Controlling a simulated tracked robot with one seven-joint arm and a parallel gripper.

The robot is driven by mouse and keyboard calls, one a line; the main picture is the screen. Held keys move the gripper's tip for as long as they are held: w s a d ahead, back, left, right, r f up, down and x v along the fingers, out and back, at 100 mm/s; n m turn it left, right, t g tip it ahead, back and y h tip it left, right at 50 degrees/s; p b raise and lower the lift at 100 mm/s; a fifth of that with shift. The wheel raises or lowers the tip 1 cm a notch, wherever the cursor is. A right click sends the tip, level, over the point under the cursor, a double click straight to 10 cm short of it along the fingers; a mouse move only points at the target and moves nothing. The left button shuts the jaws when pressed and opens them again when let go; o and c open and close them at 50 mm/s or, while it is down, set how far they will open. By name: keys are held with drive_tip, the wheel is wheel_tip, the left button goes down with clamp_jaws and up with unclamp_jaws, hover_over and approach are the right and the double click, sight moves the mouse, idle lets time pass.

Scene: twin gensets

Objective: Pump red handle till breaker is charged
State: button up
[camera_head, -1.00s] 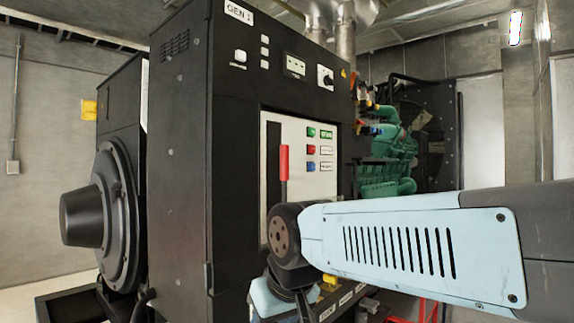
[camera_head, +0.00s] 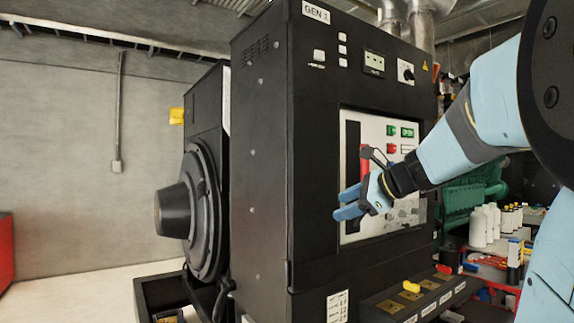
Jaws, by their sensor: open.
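The red handle (camera_head: 365,160) stands upright at the left side of the white breaker panel (camera_head: 417,208) on the GEN 1 cabinet. A dark vertical slot (camera_head: 352,150) runs behind and beside it. My gripper (camera_head: 350,205), with light blue fingers, is open in front of the panel, level with the handle's lower end. The gripper hides the handle's lower part, and I cannot tell whether it touches it. A green button (camera_head: 390,130) and a red button (camera_head: 391,148) show on the panel. My arm covers the area below them.
The black GEN 1 cabinet (camera_head: 265,190) fills the middle. A ledge (camera_head: 415,297) with a yellow and a red lever juts out below the panel. White bottles (camera_head: 480,226) stand on a shelf at right. Open floor (camera_head: 80,290) lies at left.

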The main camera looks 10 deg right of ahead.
sight(364, 163)
drive_tip(key=w+d+r+m+t, duration=0.3)
drive_tip(key=d+r+m, duration=0.2)
drive_tip(key=d, duration=0.3)
drive_tip(key=w+d+r+m+t, duration=0.3)
drive_tip(key=d+r+m, duration=0.2)
drive_tip(key=d, duration=0.3)
drive_tip(key=shift+h, duration=0.4)
drive_tip(key=x, duration=0.9)
drive_tip(key=shift+a+f, duration=0.1)
drive_tip(key=shift+f, duration=0.05)
